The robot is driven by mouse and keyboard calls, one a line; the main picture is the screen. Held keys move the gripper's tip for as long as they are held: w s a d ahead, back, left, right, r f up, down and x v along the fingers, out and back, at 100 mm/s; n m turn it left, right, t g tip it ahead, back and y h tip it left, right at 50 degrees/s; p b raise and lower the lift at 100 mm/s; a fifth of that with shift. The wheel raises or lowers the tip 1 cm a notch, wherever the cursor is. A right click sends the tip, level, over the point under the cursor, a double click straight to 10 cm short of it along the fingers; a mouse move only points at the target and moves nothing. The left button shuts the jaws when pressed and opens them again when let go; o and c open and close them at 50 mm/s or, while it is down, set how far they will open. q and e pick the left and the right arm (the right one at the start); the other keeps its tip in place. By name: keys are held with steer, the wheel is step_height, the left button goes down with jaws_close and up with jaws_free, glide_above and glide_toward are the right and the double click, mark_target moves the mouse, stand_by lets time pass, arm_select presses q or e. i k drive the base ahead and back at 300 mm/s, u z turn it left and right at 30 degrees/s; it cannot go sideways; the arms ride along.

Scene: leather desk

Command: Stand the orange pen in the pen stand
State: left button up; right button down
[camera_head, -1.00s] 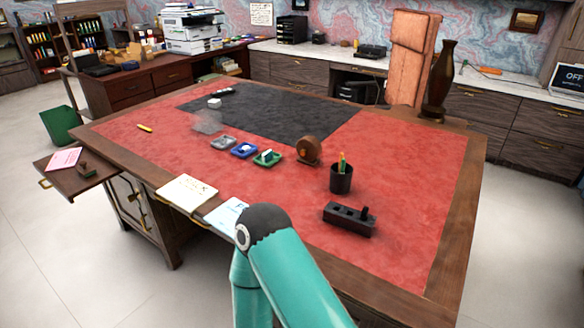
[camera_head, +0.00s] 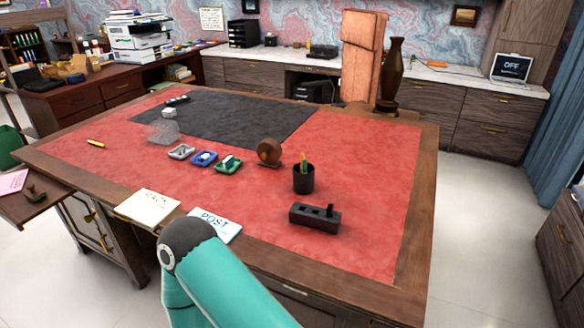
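A small yellow-orange pen (camera_head: 95,143) lies on the red leather at the left of the desk; it is the only loose pen I can make out. A black cup (camera_head: 303,182) stands upright right of the desk's middle, with green and orange pens (camera_head: 304,161) sticking out of it. A black block (camera_head: 313,218) with a short dark peg standing at its right end lies in front of the cup. I cannot tell for certain which of these two is the pen stand. A teal link of my arm rises at the bottom; neither gripper shows.
Grey, blue and green trays (camera_head: 204,158) lie mid-desk, beside a round brown wooden object (camera_head: 269,152). Notepads (camera_head: 148,206) lie along the front edge. A clear block (camera_head: 163,132) and a white one (camera_head: 169,112) are at the left. Bare red leather lies right of the cup.

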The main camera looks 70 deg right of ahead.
mark_target(307, 215)
steer(key=u, duration=0.15)
steer(key=i, duration=1.55)
steer(key=z, duration=1.4)
steer(key=i, duration=0.15)
steer(key=z, duration=1.8)
steer(key=k, duration=0.85)
steer(key=z, duration=0.1)
steer(key=i, duration=0.55)
steer(key=z, duration=0.05)
